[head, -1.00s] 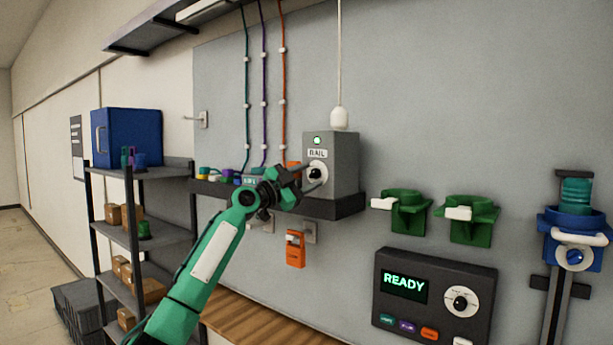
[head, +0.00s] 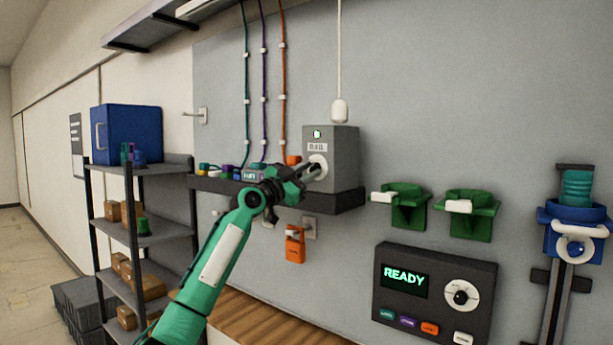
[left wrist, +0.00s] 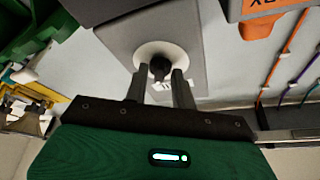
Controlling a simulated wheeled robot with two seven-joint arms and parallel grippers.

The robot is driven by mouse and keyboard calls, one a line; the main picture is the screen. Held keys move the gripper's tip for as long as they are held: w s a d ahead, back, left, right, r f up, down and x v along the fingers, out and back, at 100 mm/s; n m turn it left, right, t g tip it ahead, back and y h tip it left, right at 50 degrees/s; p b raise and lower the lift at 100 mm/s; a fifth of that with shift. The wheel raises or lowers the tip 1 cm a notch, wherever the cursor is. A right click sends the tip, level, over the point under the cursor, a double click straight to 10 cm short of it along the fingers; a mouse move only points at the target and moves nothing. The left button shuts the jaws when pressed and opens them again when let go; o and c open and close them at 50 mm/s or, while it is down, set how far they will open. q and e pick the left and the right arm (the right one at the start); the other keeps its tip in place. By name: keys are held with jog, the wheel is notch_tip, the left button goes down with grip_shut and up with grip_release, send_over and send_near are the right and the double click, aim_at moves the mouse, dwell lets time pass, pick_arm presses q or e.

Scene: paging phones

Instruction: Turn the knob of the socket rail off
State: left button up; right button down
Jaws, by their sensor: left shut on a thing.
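The socket rail's grey box (head: 342,160) stands on a dark wall shelf, with a "RAIL" label and a small lit green lamp (head: 317,134) on its front. Its knob is a dark grip on a round white dial (head: 318,160). My left gripper (head: 314,170) is at the dial, its fingers partly covering it in the head view. In the left wrist view the two fingers (left wrist: 160,82) are shut on the dark knob (left wrist: 159,67), one on each side, in front of the white dial (left wrist: 138,56). My right gripper is not in view.
The dark shelf (head: 345,202) runs under the box, with small coloured items at its left. An orange device (head: 295,245) hangs below it. Green wall holders (head: 405,206) and a "READY" panel (head: 435,310) are at the right. A pull cord (head: 339,110) hangs above the box.

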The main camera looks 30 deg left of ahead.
pick_arm(q)
jog(key=n+y, duration=0.1)
jog(key=n, duration=0.1)
jog(key=n+t, duration=0.1)
jog(key=n, duration=0.1)
jog(key=shift+d+y, duration=0.15)
jog(key=shift+y, duration=0.25)
jog(key=n+y, duration=0.1)
jog(key=n, duration=0.1)
jog(key=n+y+p, duration=0.1)
jog(key=n, duration=0.1)
jog(key=n+y, duration=0.1)
jog(key=n, duration=0.1)
jog(key=shift+d+n+t+p, duration=0.25)
jog(key=shift+n+t+p, duration=0.05)
jog(key=shift+n+p, duration=0.1)
jog(key=n+y, duration=0.1)
jog(key=n, duration=0.1)
jog(key=n+y+p, duration=0.1)
jog(key=n+y, duration=0.1)
jog(key=n, duration=0.1)
jog(key=shift+d+r, duration=0.15)
jog(key=shift+s+n+g+y+p, duration=0.1)
jog(key=shift+n+g+y+p, duration=0.45)
jog(key=shift+n, duration=0.9)
jog(key=shift+n+g+y+p, duration=0.35)
jog(key=shift+n+y, duration=0.4)
jog(key=shift+n, duration=0.7)
jog(key=o, duration=1)
